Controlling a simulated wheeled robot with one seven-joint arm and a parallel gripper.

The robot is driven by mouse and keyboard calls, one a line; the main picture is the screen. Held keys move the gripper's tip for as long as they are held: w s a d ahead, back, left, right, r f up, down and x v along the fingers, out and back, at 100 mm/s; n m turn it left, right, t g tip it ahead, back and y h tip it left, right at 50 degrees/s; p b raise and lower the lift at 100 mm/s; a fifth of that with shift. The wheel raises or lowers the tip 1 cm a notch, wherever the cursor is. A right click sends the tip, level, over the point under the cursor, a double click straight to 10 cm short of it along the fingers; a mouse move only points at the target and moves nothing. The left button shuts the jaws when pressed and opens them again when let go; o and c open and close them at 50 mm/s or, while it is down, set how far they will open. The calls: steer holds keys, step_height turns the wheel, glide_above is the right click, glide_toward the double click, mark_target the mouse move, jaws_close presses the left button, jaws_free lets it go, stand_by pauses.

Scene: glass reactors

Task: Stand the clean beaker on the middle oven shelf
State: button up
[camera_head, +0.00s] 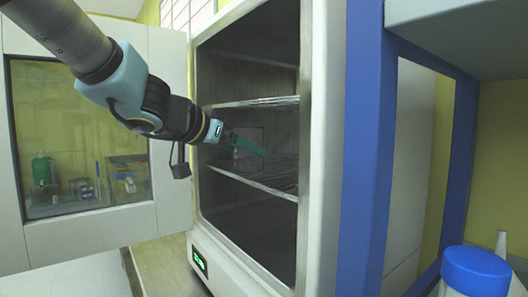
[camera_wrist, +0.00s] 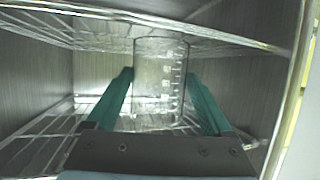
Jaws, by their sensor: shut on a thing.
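The clear glass beaker (camera_wrist: 160,85) stands upright between the two teal fingers of my gripper (camera_wrist: 160,74) in the wrist view, with its graduation marks showing. My gripper is shut on it. In the head view my gripper (camera_head: 262,153) reaches through the open front of the oven (camera_head: 318,150), into the space between two wire shelves. The beaker is hard to make out there. The lower of these shelves (camera_head: 255,183) is just below the gripper. The upper shelf (camera_head: 255,102) is above it. I cannot tell whether the beaker's base touches the lower shelf.
The oven door (camera_head: 165,75) is swung open to the left, with a window in it. Oven side walls are close on both sides in the wrist view. A blue post (camera_head: 365,150) and a blue-capped container (camera_head: 475,272) are at the right. No other items show on the shelves.

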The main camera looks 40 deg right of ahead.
mark_target(238, 132)
steer(key=d, duration=0.2)
steer(key=w+d, duration=0.1)
steer(key=d, duration=0.5)
steer(key=shift+w+f, duration=0.1)
steer(key=shift+w, duration=0.15)
steer(key=shift+a, duration=0.2)
steer(key=shift+f, duration=0.15)
steer(key=o, duration=1.2)
steer(key=shift+c, duration=0.2)
steer(key=shift+r, duration=0.3)
steer(key=p+v, duration=0.2)
steer(key=v, duration=1)
steer(key=shift+f+p, duration=0.1)
steer(key=shift+p, duration=0.25)
